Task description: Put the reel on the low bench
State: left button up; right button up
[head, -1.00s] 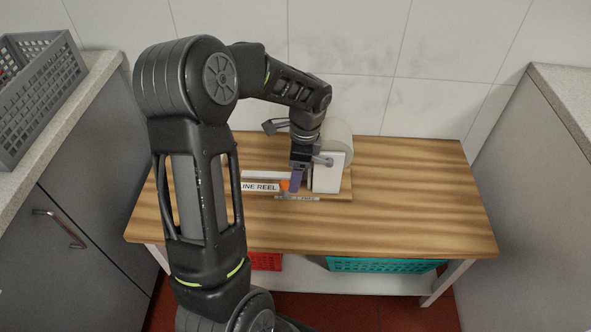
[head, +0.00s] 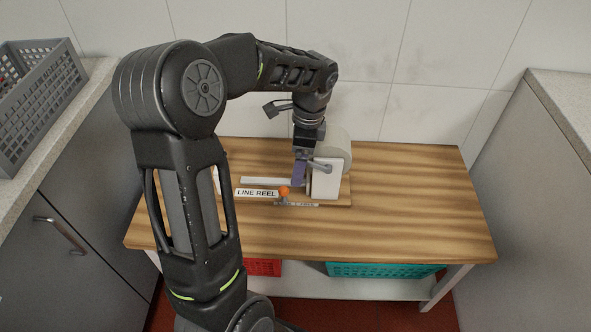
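The reel (head: 327,179) stands on a wooden base board (head: 338,202) that rests on the low wooden bench (head: 410,205). It has a pale upright side plate and a rounded cream part behind. A white label reading "LINE REEL" (head: 256,193) lies in front, left of it. A small orange knob (head: 284,190) is at the label's right end. My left gripper (head: 299,175) points down just left of the reel's side plate, with a purple finger above and behind the knob. Its finger gap is hidden. I cannot tell whether it touches the reel. My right gripper is out of view.
A red basket (head: 263,267) and a teal basket (head: 385,270) sit on the shelf under the bench. A grey crate (head: 35,100) stands on the left counter. Counters flank the bench and a tiled wall is behind. The bench's right half is clear.

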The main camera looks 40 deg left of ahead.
pick_arm(q)
jog(key=r, duration=0.5)
jog(key=shift+w+d+r, duration=0.15)
jog(key=shift+w+d, duration=0.05)
jog(key=shift+d, duration=0.1)
dwell(0.5)
